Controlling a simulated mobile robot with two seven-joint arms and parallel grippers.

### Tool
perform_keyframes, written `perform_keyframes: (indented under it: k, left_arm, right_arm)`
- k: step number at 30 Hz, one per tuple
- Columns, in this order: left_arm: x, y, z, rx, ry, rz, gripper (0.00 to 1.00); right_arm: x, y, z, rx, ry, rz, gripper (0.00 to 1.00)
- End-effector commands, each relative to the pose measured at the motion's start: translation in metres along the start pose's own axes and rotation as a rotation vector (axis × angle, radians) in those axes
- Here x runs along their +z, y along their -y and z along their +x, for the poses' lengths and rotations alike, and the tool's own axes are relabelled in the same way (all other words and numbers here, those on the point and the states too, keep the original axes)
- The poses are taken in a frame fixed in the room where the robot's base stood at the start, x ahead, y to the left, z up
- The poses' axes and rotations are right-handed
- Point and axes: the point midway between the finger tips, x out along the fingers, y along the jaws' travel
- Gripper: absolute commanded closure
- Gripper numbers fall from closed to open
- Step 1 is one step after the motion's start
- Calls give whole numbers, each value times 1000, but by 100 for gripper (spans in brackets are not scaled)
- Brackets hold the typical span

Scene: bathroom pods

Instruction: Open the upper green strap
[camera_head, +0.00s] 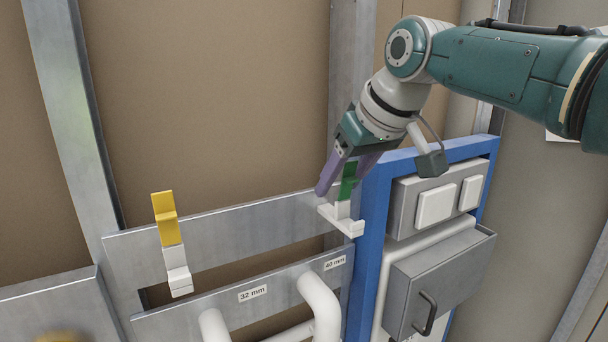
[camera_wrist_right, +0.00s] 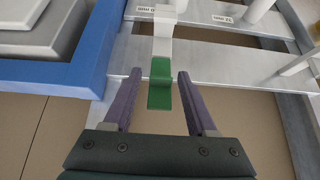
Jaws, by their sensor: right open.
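The green strap (camera_head: 348,180) sits above a white clip base (camera_head: 341,219) on the upper metal rail, next to the blue frame. My right gripper (camera_head: 343,184) is at the strap, its purple fingers on either side of it. In the right wrist view the green strap (camera_wrist_right: 160,85) lies between the two open fingertips (camera_wrist_right: 158,78), with visible gaps on both sides. The white base (camera_wrist_right: 163,35) extends beyond it. A yellow strap (camera_head: 165,218) with its own white base hangs at the left of the rail. My left gripper is not in view.
The blue frame (camera_head: 376,215) stands close to the right of the strap. It holds grey boxes with white switches and a grey drawer-like box (camera_head: 435,285) with a handle. White pipes (camera_head: 319,300) rise below the rail. Brown wall panel fills the back.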

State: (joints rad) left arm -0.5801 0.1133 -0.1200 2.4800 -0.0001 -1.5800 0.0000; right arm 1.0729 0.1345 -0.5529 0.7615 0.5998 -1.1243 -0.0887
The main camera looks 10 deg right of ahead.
Motion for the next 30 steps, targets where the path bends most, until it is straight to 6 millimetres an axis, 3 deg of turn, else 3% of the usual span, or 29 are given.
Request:
perform_keyframes:
  k: [8, 24, 30]
  left_arm:
    - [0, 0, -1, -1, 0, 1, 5]
    - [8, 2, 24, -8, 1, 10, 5]
    - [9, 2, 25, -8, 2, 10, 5]
  right_arm:
    - [-1, 0, -16, -1, -3, 0, 43]
    - [0, 0, -91, 0, -3, -1, 43]
    - [0, 0, -99, 0, 1, 0, 43]
